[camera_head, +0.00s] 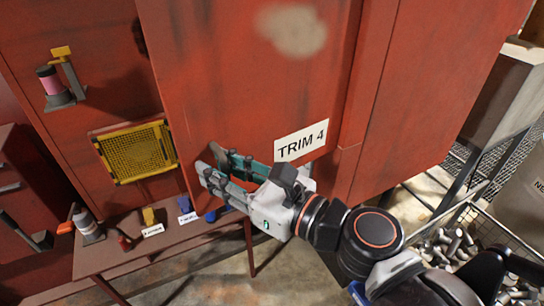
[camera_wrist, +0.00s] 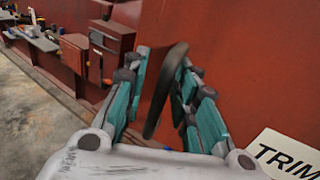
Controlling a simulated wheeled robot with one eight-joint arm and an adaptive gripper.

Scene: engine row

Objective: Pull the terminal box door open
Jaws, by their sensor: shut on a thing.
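The terminal box door is a large red panel (camera_head: 250,85) with a white "TRIM 4" label (camera_head: 301,140) near its lower right. In the wrist view the red door face (camera_wrist: 240,70) fills the right side, with part of the label at the lower right. A dark, narrow handle (camera_wrist: 163,98) stands between the teal finger pads. My gripper (camera_head: 213,168) is at the lower left part of the door, shut on this handle, with a finger on each side (camera_wrist: 163,72). In the head view the gripper hides the handle. I cannot tell whether the door is ajar.
A yellow mesh panel (camera_head: 136,151) and a pink-and-grey fitting (camera_head: 56,84) are on the red wall to the left. A narrow shelf (camera_head: 165,240) below carries several small items. A wire basket of metal parts (camera_head: 455,245) stands at the right.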

